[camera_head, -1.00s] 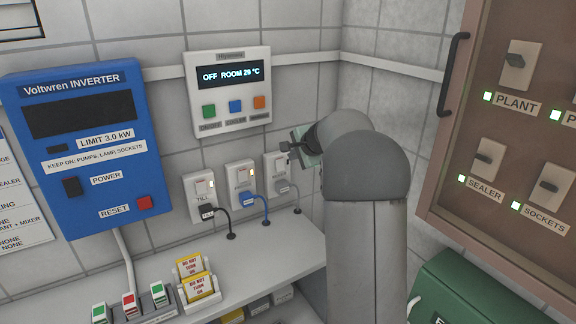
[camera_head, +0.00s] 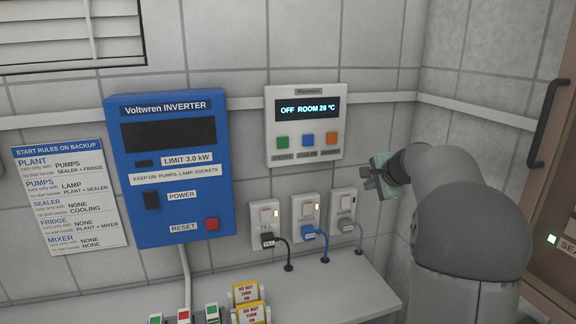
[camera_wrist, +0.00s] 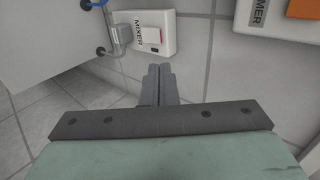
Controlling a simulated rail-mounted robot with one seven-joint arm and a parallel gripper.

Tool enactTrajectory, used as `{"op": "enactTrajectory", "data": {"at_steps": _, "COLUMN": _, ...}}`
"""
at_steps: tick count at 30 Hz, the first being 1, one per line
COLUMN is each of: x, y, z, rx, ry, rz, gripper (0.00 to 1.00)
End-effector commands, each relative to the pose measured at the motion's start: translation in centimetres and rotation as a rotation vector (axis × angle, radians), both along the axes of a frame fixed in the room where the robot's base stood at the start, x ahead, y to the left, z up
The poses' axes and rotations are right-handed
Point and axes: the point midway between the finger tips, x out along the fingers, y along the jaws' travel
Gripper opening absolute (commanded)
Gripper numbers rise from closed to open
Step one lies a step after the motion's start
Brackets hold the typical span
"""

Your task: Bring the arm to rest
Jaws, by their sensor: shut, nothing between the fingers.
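My gripper (camera_head: 372,184) is at the right of the head view, near the tiled wall, close to the rightmost of three wall sockets. In the wrist view its two grey fingers (camera_wrist: 158,86) are together with nothing between them. That socket, labelled MIXER (camera_wrist: 140,35), is just beyond the fingers in the wrist view, with a grey plug in it. It also shows in the head view (camera_head: 344,205). Whether the fingertips touch the wall cannot be told.
A blue inverter (camera_head: 170,165) and a display reading "OFF ROOM 29 °C" (camera_head: 305,125) hang on the wall. Two more sockets (camera_head: 266,224) with plugs stand left of MIXER. A shelf (camera_head: 330,290) runs below, with yellow DO NOT TURN ON tags (camera_head: 248,303). A cabinet (camera_head: 545,210) is at the right edge.

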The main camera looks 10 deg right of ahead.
Motion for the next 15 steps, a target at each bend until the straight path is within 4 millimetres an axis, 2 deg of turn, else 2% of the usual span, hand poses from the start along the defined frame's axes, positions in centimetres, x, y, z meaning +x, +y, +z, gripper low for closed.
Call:
{"op": "enactTrajectory", "data": {"at_steps": 1, "x": 0.0, "y": 0.0, "z": 0.0, "rx": 0.000, "ry": 0.000, "rz": 0.000, "gripper": 0.00}}
{"op": "enactTrajectory", "data": {"at_steps": 2, "x": -0.4, "y": 0.8, "z": -0.1, "rx": -0.010, "ry": 0.010, "rz": 0.020, "gripper": 0.00}}
{"op": "enactTrajectory", "data": {"at_steps": 5, "x": -2.9, "y": 4.5, "z": -1.2, "rx": -0.064, "ry": 0.069, "rz": 0.126, "gripper": 0.00}}
{"op": "enactTrajectory", "data": {"at_steps": 7, "x": -5.8, "y": 8.0, "z": -2.5, "rx": -0.125, "ry": 0.129, "rz": 0.237, "gripper": 0.00}}
{"op": "enactTrajectory", "data": {"at_steps": 11, "x": -13.0, "y": 14.4, "z": -5.5, "rx": -0.262, "ry": 0.250, "rz": 0.490, "gripper": 0.00}}
{"op": "enactTrajectory", "data": {"at_steps": 12, "x": -15.4, "y": 16.1, "z": -6.5, "rx": -0.308, "ry": 0.286, "rz": 0.571, "gripper": 0.00}}
{"op": "enactTrajectory", "data": {"at_steps": 14, "x": -19.2, "y": 18.3, "z": -8.0, "rx": -0.374, "ry": 0.338, "rz": 0.693, "gripper": 0.00}}
{"op": "enactTrajectory", "data": {"at_steps": 15, "x": -21.9, "y": 19.5, "z": -9.1, "rx": -0.420, "ry": 0.372, "rz": 0.776, "gripper": 0.00}}
